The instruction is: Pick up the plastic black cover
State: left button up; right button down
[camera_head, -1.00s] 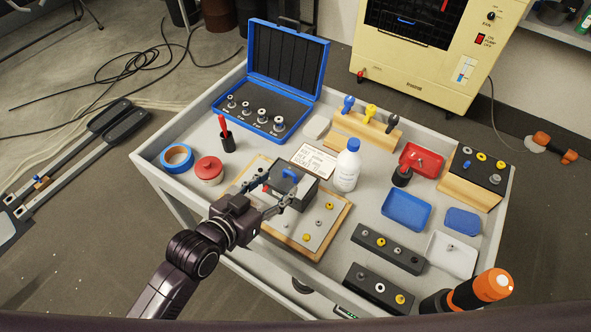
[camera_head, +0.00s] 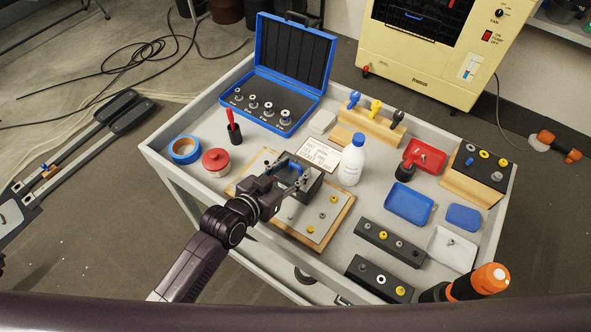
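The black cover (camera_head: 311,188) looks like a dark box with a blue part on top, sitting on a wood-edged board (camera_head: 338,222) in the middle of the cart. My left gripper (camera_head: 286,176) is over the cover's near left side and hides much of it. Its fingers look spread, one at the left of the cover's top and one toward the right. Whether they touch the cover cannot be told. My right gripper is not in view.
A white bottle (camera_head: 352,160) stands close right of the cover, with a label card (camera_head: 319,154) behind it. An orange-tipped tool (camera_head: 482,284) is at the near right corner.

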pick_arm(q)
jog(key=c, duration=0.9)
jog(key=shift+o, duration=0.2)
jog(key=shift+r, duration=0.15)
